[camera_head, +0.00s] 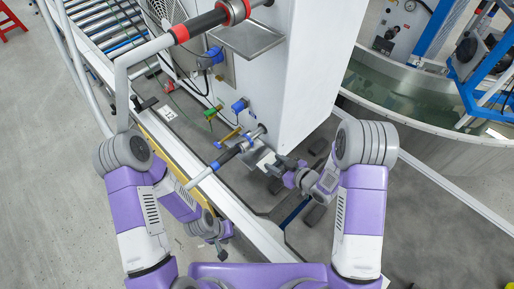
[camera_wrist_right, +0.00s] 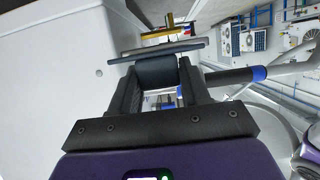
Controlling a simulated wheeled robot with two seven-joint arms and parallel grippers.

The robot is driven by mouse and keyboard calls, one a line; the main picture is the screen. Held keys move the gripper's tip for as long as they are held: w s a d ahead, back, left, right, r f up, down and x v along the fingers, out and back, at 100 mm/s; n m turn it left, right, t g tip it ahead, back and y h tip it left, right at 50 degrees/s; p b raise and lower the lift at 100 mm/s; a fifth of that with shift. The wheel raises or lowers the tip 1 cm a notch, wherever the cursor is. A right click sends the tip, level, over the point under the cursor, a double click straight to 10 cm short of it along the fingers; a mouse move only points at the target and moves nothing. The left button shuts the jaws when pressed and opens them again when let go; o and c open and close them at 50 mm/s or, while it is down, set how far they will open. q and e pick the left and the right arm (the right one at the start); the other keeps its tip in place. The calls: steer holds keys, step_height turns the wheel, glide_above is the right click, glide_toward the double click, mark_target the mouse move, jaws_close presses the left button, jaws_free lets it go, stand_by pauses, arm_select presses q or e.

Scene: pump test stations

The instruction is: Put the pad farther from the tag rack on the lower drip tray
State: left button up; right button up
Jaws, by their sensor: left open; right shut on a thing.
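My right gripper (camera_head: 282,165) is at the lower right of the white pump cabinet, beside the lower drip tray (camera_head: 263,157), a small metal plate. In the right wrist view, my right gripper (camera_wrist_right: 157,80) is shut on a dark pad (camera_wrist_right: 156,71). A thin grey plate (camera_wrist_right: 190,47), apparently the lower drip tray, lies just beyond the pad; I cannot tell whether they touch. In the head view the pad is hard to separate from the dark fingers. My left gripper (camera_head: 220,244) is open and empty, low at the left. I cannot make out the tag rack or another pad.
The white cabinet (camera_head: 310,70) carries an upper drip tray (camera_head: 249,38), blue fittings (camera_head: 239,104) and a green valve (camera_head: 212,113). A white rail (camera_head: 245,222) crosses below.

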mark_target(258, 153)
steer(key=w+a, duration=0.6)
steer(key=shift+w+a+b, duration=0.2)
steer(key=shift+w+b, duration=0.05)
steer(key=shift+b, duration=0.1)
steer(key=shift+w+a+f, duration=0.1)
steer(key=shift+f+b, duration=0.2)
steer(key=shift+b, duration=0.1)
steer(key=o, duration=1)
steer(key=shift+o, duration=0.2)
steer(key=shift+r, duration=0.15)
